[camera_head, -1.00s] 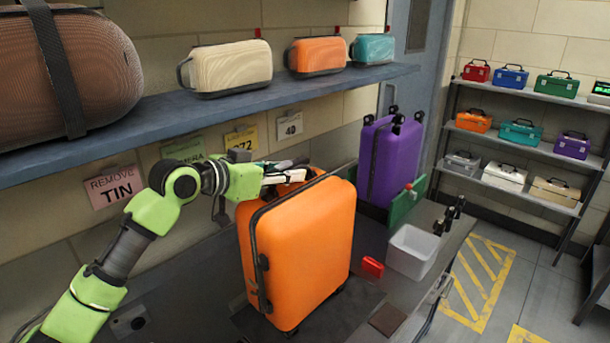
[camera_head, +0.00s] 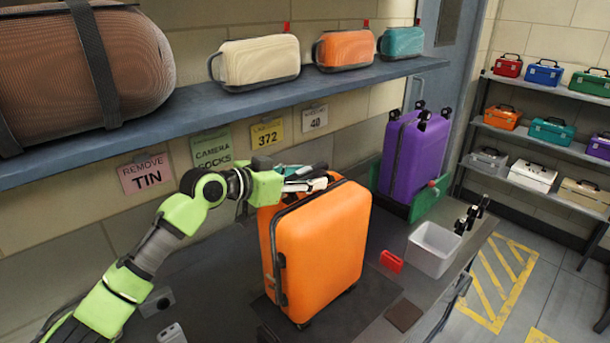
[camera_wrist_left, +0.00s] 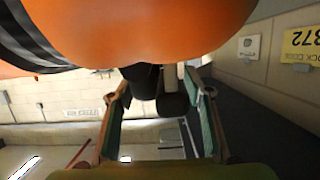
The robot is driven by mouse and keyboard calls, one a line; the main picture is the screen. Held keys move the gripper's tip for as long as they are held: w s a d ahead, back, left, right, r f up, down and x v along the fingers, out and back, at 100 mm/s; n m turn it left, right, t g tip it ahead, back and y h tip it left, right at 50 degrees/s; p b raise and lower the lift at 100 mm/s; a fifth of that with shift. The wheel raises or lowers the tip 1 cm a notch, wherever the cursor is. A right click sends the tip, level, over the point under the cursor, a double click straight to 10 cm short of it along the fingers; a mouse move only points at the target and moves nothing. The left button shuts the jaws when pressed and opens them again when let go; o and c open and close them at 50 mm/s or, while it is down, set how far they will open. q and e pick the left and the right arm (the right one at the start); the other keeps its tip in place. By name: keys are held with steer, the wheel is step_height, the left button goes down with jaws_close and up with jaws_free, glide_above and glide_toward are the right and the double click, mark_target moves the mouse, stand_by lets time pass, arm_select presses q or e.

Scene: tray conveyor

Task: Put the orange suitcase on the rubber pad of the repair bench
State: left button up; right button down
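The orange suitcase (camera_head: 325,250) stands upright on the bench, with its underside at the dark rubber pad (camera_head: 385,290). I cannot tell whether its whole weight rests there. My left gripper (camera_head: 318,184) reaches over the suitcase's top from behind. In the left wrist view the suitcase's orange shell (camera_wrist_left: 170,30) fills the upper part. A dark part sits between the spread fingers of my left gripper (camera_wrist_left: 160,95). The fingertip contact is hidden, so I cannot tell whether they hold it. My right gripper is not in view.
A purple suitcase (camera_head: 413,155) stands behind to the right in a green holder. A red box (camera_head: 391,261) and a white bin (camera_head: 433,250) are on the bench's right. The wall shelf (camera_head: 200,108) with bags hangs above my left arm.

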arm_select(q)
steer(key=b+v, duration=0.3)
steer(key=v, duration=0.8)
steer(key=shift+s+a+r, duration=0.3)
